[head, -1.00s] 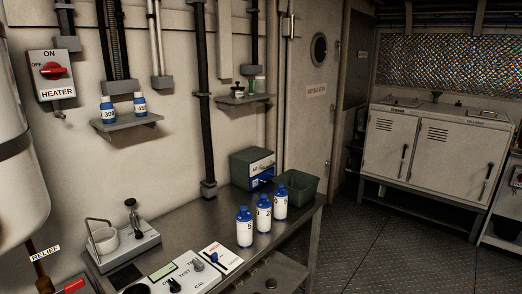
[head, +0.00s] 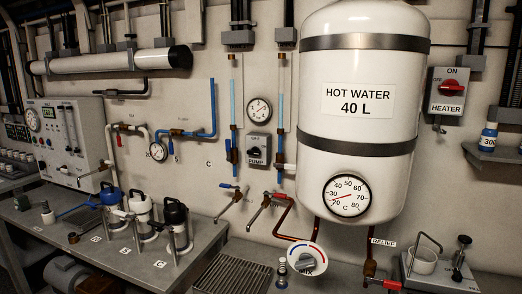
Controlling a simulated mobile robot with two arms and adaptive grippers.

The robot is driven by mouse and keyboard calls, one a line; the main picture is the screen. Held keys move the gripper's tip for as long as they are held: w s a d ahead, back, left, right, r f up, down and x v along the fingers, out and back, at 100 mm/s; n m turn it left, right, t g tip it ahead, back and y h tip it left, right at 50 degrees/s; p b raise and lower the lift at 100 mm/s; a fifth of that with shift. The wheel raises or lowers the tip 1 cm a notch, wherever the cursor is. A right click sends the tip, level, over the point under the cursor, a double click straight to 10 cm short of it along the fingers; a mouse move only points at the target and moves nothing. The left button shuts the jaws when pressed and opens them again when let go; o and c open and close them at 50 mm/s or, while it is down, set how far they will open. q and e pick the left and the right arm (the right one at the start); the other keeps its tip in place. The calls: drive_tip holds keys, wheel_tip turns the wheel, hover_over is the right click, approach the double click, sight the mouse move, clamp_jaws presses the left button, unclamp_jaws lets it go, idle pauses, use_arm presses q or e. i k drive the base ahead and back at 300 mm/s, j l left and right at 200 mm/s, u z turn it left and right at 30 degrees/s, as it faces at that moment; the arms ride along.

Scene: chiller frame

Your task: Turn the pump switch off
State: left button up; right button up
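The pump switch (head: 257,149) is a small grey box on the wall, left of the hot water tank. Its label reads PUMP, with small lettering above. Its dark knob is too small to tell which way it points. Neither of my grippers is in the head view, and nothing covers the switch.
The white hot water tank (head: 362,120) bulges out to the right of the switch. A round gauge (head: 258,110) is just above it, with vertical clear tubes on both sides. Taps (head: 234,201) and the metal bench (head: 135,230) are below. The heater switch (head: 448,92) is farther right.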

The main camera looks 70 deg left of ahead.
sight(256, 151)
drive_tip(key=u, duration=2.2)
drive_tip(key=i+j+z, duration=0.15)
drive_tip(key=i+z, duration=0.15)
drive_tip(key=i, duration=0.2)
